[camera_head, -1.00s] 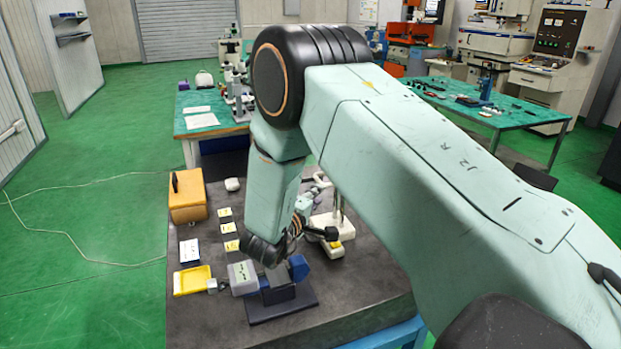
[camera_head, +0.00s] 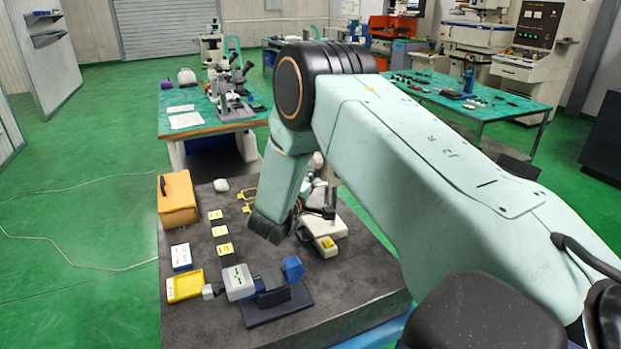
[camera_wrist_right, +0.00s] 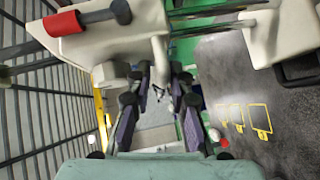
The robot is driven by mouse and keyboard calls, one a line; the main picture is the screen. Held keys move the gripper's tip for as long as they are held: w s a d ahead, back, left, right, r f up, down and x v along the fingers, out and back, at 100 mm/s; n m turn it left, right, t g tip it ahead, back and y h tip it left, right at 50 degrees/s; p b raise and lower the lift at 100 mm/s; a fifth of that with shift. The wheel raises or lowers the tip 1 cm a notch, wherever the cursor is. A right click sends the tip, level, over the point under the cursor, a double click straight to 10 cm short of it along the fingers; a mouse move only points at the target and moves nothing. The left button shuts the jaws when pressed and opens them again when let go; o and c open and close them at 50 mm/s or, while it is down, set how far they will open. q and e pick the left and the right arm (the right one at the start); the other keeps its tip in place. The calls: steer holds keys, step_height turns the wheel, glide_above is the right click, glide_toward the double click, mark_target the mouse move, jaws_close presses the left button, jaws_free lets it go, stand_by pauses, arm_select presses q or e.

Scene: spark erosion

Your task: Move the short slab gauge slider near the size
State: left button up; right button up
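A stand with a white base (camera_head: 328,228) and an upright post (camera_head: 331,195) is at the right of the dark bench; it looks like the gauge, though I cannot tell its slider surely. My right arm covers part of it. My right gripper (camera_wrist_right: 161,82) shows in the right wrist view with two dark, purple-sided fingers apart and nothing clearly held. A white part with a red bar (camera_wrist_right: 82,22) is just beyond and left of the fingertips. In the head view the fingers are hidden behind my arm. My left gripper is not in view.
A grey and blue micrometer-like device (camera_head: 238,282) sits on a dark stand at the front. Yellow outlines (camera_wrist_right: 259,117) mark the bench top.

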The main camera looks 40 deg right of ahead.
steer(key=shift+w+d+f, duration=0.45)
steer(key=shift+w+d, duration=0.1)
steer(key=shift+w, duration=0.15)
steer(key=shift+s+a+r, duration=0.2)
steer(key=shift+s+r, duration=0.1)
steer(key=shift+s, duration=0.05)
steer(key=c, duration=0.4)
steer(key=shift+w, duration=0.1)
jaws_close()
steer(key=shift+w+f, duration=0.1)
steer(key=shift+f, duration=0.05)
